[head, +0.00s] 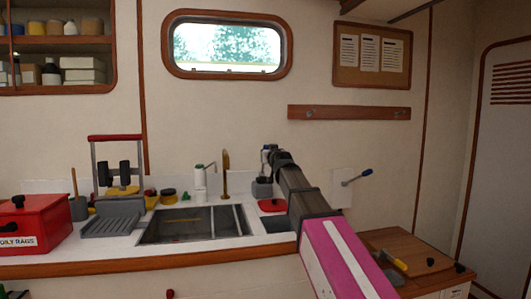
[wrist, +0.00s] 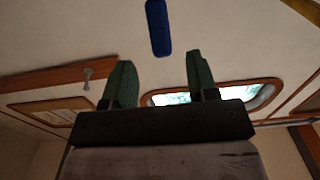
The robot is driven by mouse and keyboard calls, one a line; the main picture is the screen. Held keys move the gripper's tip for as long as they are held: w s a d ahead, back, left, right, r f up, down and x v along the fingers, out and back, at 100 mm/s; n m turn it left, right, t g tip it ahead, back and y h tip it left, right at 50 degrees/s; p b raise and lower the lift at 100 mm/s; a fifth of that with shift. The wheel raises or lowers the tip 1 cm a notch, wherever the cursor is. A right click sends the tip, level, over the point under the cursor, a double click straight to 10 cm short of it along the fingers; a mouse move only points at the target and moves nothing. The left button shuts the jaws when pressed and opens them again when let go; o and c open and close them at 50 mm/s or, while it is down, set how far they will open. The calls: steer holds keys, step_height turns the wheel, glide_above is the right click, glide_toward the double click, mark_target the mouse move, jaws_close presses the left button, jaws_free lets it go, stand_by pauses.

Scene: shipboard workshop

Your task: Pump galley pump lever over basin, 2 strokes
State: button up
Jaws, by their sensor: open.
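My gripper (head: 269,150) is at the end of my arm, in front of the wall to the right of the sink basin (head: 190,225). The wrist view shows its two green fingers (wrist: 160,82) apart, with nothing between them. A blue grip (wrist: 158,28) shows beyond the fingertips, apart from them. A grey body (head: 262,188) stands just below my gripper, partly hidden.
A brass tap (head: 226,175) and a white dispenser (head: 200,178) stand behind the basin. A red box (head: 35,222) and grey rack (head: 116,190) are to the left. The wall above my gripper is open below the window (head: 227,74).

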steer(key=x, duration=0.8)
steer(key=shift+w, duration=0.1)
steer(key=c, duration=0.9)
steer(key=shift+f, duration=0.1)
